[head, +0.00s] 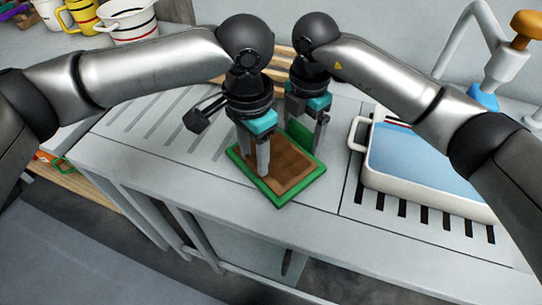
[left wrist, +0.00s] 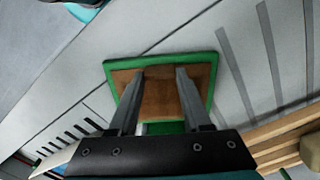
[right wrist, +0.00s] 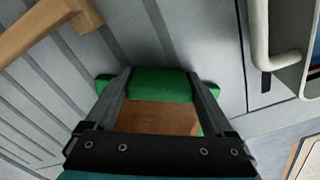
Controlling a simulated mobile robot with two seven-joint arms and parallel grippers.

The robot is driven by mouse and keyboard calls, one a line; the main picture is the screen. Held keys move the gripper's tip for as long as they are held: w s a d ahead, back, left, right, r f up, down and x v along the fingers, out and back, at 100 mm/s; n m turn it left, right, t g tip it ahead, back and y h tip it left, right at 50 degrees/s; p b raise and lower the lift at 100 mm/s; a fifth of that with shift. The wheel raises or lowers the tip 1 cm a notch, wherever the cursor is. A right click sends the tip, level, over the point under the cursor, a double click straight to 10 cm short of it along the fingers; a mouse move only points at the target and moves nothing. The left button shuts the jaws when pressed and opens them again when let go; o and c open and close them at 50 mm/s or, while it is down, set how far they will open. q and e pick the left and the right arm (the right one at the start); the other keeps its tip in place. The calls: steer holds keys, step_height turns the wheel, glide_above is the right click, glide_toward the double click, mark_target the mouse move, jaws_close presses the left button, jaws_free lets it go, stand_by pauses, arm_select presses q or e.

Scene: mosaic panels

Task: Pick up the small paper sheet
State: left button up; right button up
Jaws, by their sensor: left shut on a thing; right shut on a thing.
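A brown sheet (head: 291,173), which looks like the small paper sheet, lies inside a green rectangular frame (head: 281,200) on the grey counter. The brown sheet (left wrist: 160,92) and frame (left wrist: 160,62) also show in the left wrist view. My left gripper (head: 257,165) points down over the sheet, its fingertips at the brown surface and a gap of brown between them. My right gripper (head: 305,135) is at the far side of the frame, its fingers spread on either side of a green piece (right wrist: 160,84). The exact contact of both fingertips is partly hidden.
A white tray (head: 353,135) with blue contents stands at the right on a slotted drain area. A white tap with an orange knob (head: 527,24) is behind it. Mugs and a white pot (head: 130,22) stand at the back left. The grooved counter left of the frame is clear.

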arm_select(q)
jaws_close()
steer(key=shift+r, duration=0.25)
steer(key=r, duration=0.1)
steer(key=s+r, duration=0.1)
steer(key=r, duration=0.1)
steer(key=shift+d, duration=0.1)
steer(key=s+d, duration=0.2)
steer(key=s, duration=1.4)
step_height(320, 180, up, 8)
steer(key=shift+s, duration=0.35)
